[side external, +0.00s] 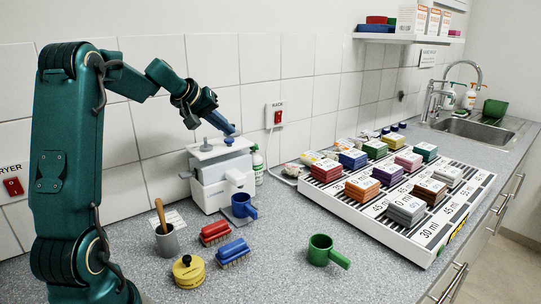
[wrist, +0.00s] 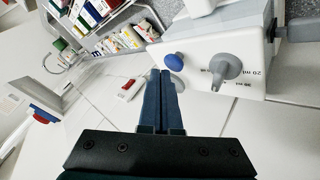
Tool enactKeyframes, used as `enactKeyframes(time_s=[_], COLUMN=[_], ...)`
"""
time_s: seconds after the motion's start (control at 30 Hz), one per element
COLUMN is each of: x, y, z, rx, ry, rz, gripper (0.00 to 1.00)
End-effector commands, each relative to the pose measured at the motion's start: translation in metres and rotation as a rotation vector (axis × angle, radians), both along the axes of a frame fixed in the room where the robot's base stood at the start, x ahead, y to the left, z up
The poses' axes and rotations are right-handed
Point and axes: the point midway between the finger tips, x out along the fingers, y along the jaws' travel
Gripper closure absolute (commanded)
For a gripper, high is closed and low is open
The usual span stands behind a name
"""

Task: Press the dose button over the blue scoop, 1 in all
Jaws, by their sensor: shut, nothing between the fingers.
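The white dispenser (side external: 222,180) stands against the tiled wall. It has a blue button (side external: 229,141) and a grey knob (side external: 207,146) on its top. The blue button (wrist: 174,60) and the grey knob (wrist: 225,68) also show in the wrist view. In the wrist view my shut fingers (wrist: 161,74) end just left of the blue button.
A white rack (side external: 378,225) with coloured blocks is on the right. Wall switches (side external: 276,116) are behind.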

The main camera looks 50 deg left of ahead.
Motion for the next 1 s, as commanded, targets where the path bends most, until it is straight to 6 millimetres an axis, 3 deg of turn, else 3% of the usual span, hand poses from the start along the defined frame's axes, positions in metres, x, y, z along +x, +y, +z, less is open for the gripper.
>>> enactKeyframes(time_s=[1.0], x=[0.0004], y=[-0.0006], z=[-0.0105], rx=[-0.002], ry=[0.000], rz=[-0.002], gripper=[1.00])
